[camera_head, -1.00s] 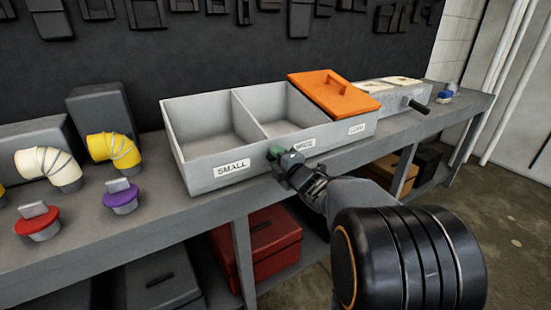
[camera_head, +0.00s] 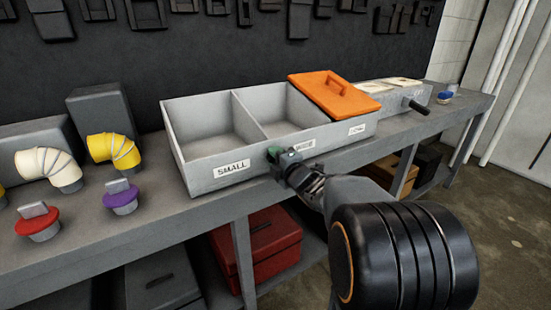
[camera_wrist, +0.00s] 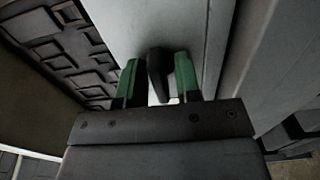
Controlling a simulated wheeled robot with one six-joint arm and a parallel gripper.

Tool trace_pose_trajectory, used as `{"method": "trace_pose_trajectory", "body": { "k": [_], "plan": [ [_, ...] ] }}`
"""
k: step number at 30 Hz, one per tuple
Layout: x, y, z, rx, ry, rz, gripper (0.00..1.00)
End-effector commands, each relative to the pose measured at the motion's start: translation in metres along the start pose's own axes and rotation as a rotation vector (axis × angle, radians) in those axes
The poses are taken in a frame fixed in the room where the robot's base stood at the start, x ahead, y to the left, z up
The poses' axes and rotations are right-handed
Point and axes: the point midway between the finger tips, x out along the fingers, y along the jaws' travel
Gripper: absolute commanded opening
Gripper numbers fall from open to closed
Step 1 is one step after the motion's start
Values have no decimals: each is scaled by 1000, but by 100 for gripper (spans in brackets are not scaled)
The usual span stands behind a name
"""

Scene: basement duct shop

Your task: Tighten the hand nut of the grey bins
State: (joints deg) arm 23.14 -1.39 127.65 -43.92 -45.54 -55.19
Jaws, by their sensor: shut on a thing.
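The grey bins (camera_head: 190,178) stand on the workbench as one open box with two open compartments, a "SMALL" label at the front left and an orange lid (camera_head: 335,96) over the right part. My gripper (camera_head: 279,156) is at the front wall of the bins, near the middle label. In the wrist view my gripper (camera_wrist: 157,80) has its green fingers on either side of a dark hand nut (camera_wrist: 157,72), shut on it. The nut sits against the grey front wall (camera_wrist: 120,30). In the head view the nut is hidden by my gripper.
A grey box with a black handle (camera_head: 418,106) stands right of the bins. Yellow (camera_head: 113,150) and cream (camera_head: 48,168) elbows and red (camera_head: 38,221) and purple (camera_head: 120,196) caps sit at the left. A red case (camera_head: 262,245) is on the shelf below.

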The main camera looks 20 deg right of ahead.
Motion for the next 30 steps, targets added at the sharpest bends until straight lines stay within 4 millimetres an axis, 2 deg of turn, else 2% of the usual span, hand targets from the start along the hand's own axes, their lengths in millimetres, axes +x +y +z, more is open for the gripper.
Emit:
{"method": "trace_pose_trajectory", "body": {
  "k": [8, 30],
  "plan": [
    [0, 0, 0, 137, -1, -1, 8],
    [0, 1, 0, 832, -2, -3, 8]
  ]
}}
